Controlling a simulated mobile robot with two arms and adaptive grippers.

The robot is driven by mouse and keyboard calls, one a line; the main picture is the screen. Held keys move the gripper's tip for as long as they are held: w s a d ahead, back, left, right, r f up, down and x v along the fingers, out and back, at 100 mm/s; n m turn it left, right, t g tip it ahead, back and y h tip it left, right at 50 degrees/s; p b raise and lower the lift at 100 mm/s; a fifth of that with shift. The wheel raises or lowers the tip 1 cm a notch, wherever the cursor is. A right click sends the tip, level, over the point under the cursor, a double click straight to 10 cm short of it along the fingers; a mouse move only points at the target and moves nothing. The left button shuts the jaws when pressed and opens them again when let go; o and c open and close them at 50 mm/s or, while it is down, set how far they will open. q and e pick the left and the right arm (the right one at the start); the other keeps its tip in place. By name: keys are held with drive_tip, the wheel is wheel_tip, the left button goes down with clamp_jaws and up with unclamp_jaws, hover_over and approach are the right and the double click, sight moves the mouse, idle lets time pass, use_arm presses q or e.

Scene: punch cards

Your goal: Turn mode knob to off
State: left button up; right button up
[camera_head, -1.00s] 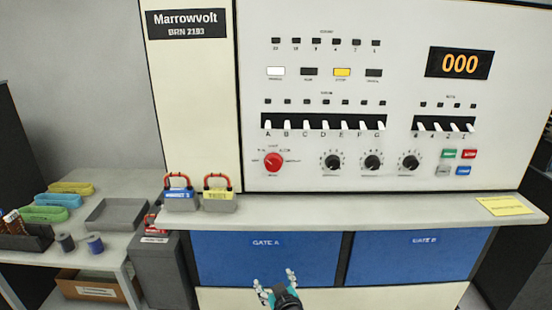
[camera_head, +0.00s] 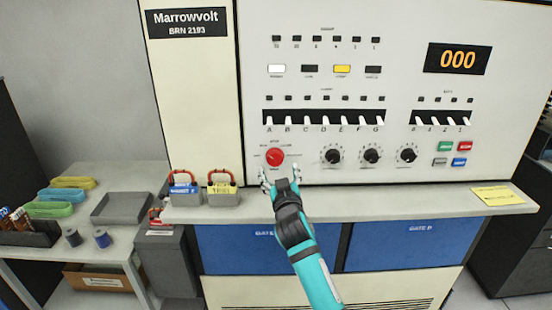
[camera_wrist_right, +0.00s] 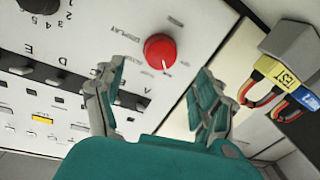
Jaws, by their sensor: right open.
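The red mode knob (camera_head: 274,157) is on the lower left of the white front panel, with small labels around it. In the right wrist view the red knob (camera_wrist_right: 161,51) lies ahead of and between my fingers, and its white pointer line shows. My right gripper (camera_head: 281,176) is open and empty, just below the knob in the head view. In the right wrist view its two fingers (camera_wrist_right: 158,100) are spread apart and do not touch the knob. My left gripper is not in view.
Three black knobs (camera_head: 371,155) sit right of the red one, under a row of white toggle switches (camera_head: 324,120). Below the panel is a grey ledge (camera_head: 400,199) with a red-handled blue lock block (camera_head: 184,190), a yellow one (camera_head: 223,189) and a yellow note (camera_head: 497,196).

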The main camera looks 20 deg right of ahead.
sight(276, 160)
drive_tip(key=w, duration=0.4)
drive_tip(key=w+d, duration=0.1)
drive_tip(key=shift+w, duration=0.85)
drive_tip(key=shift+c, duration=0.4)
drive_tip(key=c, duration=1.1)
drive_tip(key=shift+p, duration=0.3)
